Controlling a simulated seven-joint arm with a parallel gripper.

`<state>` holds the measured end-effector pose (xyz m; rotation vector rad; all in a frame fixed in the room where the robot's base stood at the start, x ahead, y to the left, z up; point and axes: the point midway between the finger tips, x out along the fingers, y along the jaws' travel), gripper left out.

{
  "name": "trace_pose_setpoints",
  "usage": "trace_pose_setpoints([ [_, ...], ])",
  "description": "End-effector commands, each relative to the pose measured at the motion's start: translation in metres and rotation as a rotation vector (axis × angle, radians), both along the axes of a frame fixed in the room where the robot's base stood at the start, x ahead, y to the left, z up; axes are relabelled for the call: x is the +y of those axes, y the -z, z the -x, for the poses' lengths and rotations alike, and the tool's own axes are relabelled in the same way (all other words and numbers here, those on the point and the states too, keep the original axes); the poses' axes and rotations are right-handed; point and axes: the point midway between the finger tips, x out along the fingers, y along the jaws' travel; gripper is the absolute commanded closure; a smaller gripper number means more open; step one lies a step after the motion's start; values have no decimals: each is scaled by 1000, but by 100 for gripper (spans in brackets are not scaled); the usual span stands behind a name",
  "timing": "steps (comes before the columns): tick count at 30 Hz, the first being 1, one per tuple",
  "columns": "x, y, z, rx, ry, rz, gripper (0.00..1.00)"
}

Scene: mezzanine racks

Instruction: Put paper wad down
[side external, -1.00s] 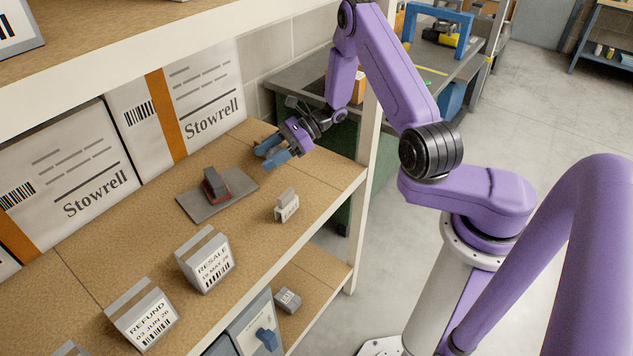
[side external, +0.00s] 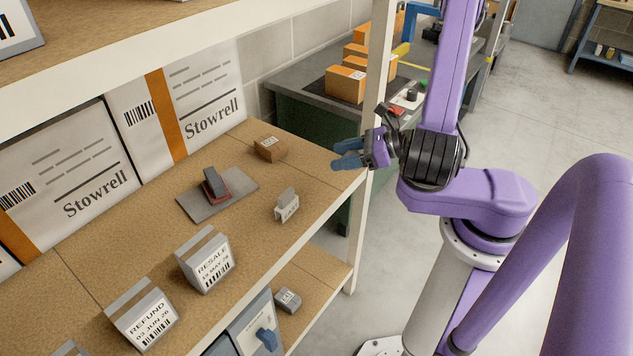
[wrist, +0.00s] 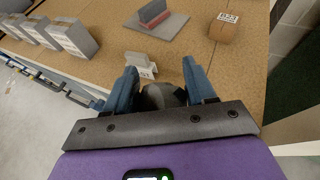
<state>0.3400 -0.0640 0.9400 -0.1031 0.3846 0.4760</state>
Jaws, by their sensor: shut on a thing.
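My gripper (side external: 345,157) is at the right end of the middle shelf (side external: 315,180), close to the rack's upright post. Its blue fingers point left over the shelf. In the wrist view my gripper (wrist: 159,72) is shut on a dark, rounded lump, the paper wad (wrist: 162,96), held low between the fingers. The jaw base hides its lower part. In the side view I cannot make the wad out. Its height above the shelf is hard to tell.
On the shelf are a small brown box (side external: 270,149), a grey pad (side external: 235,189) with a red-and-grey stamp-like item (side external: 215,185), a small sign holder (side external: 287,205) and labelled boxes (side external: 206,259). Bare board lies between the brown box and the front edge.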

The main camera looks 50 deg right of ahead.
Motion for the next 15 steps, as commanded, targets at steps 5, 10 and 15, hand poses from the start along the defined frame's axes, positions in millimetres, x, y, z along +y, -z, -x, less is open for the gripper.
trace_pose_setpoints([
  [5,4,-8,17,-1,71,-2,74],
  [10,5,-10,20,-2,92,-2,74],
  [15,4,-5,9,-3,91,-4,74],
])
